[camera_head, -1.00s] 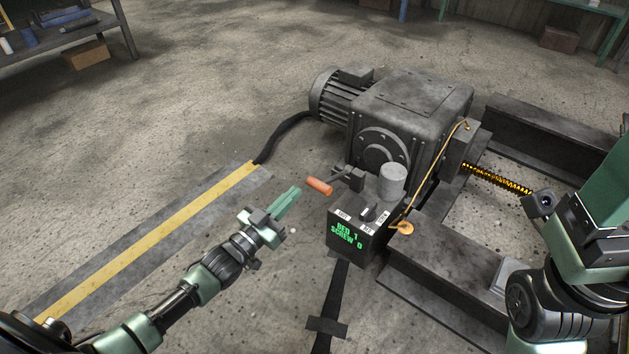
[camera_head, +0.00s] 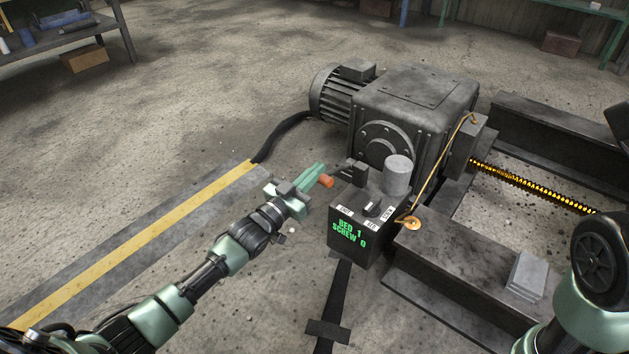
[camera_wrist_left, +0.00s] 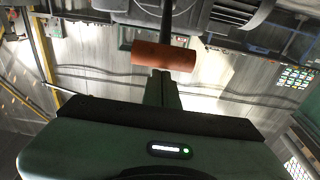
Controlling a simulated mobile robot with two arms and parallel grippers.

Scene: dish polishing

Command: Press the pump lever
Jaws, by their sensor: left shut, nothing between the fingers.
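The pump lever has an orange cylindrical grip (camera_head: 327,181) on the left side of a dark pump box (camera_head: 352,238) with a grey cylinder (camera_head: 397,175) on top. My left gripper (camera_head: 318,172) is shut and empty, with its green fingertips right at the grip and hiding part of it. In the left wrist view the orange grip (camera_wrist_left: 175,57) lies crosswise just beyond the shut fingertips (camera_wrist_left: 162,76). I cannot tell whether they touch. My right gripper is out of view; only part of the right arm shows at the lower right.
A grey motor and gearbox (camera_head: 405,105) stands behind the box. Steel beams (camera_head: 470,255) lie to the right, with a yellow-black screw (camera_head: 530,187) between them.

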